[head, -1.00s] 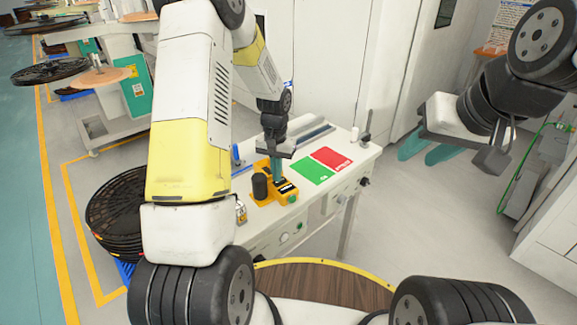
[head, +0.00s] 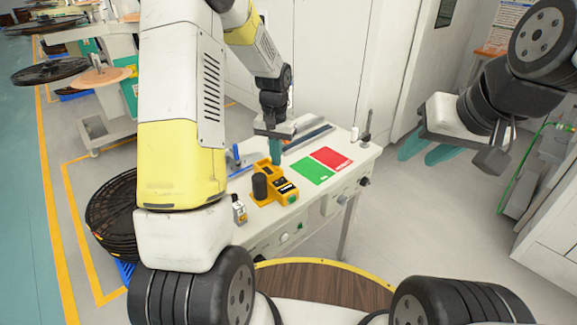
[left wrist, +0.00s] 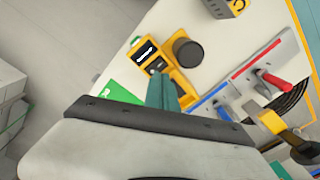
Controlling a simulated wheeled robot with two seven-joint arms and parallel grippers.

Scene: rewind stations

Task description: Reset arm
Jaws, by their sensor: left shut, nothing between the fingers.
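My left gripper (head: 276,160) points down over the white workbench (head: 330,185), its teal fingers shut together and empty. It is just behind the yellow device (head: 287,190) with a black round knob (head: 260,186); I cannot tell whether they touch. In the left wrist view, the shut fingers (left wrist: 160,92) show beside the yellow device (left wrist: 168,72). My right gripper (head: 416,159) hangs at the right, clear of the bench, its two teal fingers apart and empty.
A green mat (head: 312,171) and a red mat (head: 331,157) lie on the bench right of the device. Black reels (head: 112,210) are stacked left of the bench. Open floor lies right of it.

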